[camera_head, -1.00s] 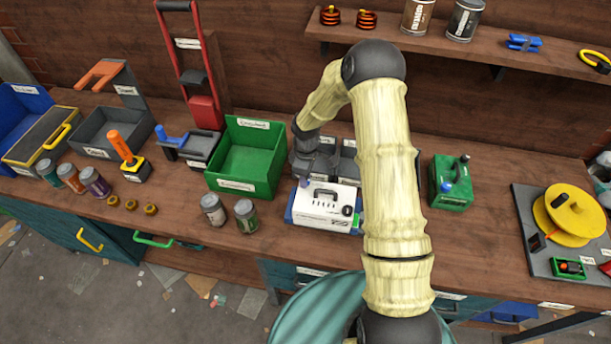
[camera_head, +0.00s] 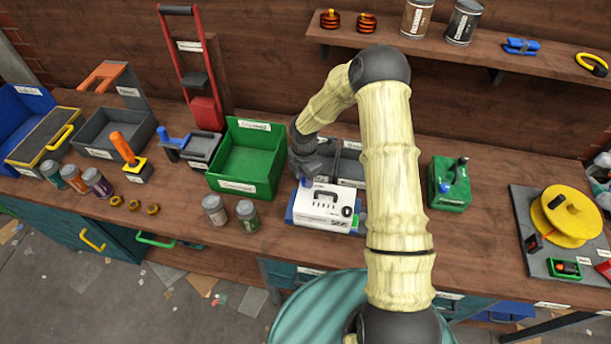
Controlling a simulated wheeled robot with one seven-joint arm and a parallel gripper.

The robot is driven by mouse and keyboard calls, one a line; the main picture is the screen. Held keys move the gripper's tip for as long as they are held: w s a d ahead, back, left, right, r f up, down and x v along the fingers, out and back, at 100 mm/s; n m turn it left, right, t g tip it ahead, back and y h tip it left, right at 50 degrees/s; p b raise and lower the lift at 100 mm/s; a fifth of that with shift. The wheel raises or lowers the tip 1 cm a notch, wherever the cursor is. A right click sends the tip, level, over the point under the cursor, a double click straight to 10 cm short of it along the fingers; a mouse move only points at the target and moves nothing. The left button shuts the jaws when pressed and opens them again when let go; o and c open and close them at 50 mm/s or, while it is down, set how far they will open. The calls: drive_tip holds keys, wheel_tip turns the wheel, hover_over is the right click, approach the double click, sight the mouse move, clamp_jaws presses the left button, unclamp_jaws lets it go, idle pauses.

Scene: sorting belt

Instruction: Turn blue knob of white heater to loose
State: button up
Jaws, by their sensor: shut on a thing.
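The white heater (camera_head: 322,208) sits on a blue base on the workbench, with a dark handle on top and a dark round mark at its right front. Its blue knob (camera_head: 306,182) shows as a small blue patch at the heater's back left corner. My gripper (camera_head: 307,176) points down at that corner and is shut on the blue knob. The fingertips are small and dark here, and my gripper partly hides the knob. How far the knob is turned cannot be told.
A green bin (camera_head: 245,160) stands just left of my gripper. Grey bins (camera_head: 350,165) lie behind the heater. Two jars (camera_head: 247,216) stand left of the heater.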

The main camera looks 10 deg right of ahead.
sight(304, 179)
drive_tip(key=shift+n, duration=0.9)
drive_tip(key=o, duration=1)
drive_tip(key=r, duration=0.5)
drive_tip(key=r+b, duration=0.1)
drive_tip(key=r, duration=0.5)
drive_tip(key=r+b, duration=0.1)
drive_tip(key=r, duration=0.5)
drive_tip(key=shift+w+a+r, duration=0.2)
drive_tip(key=shift+w, duration=0.05)
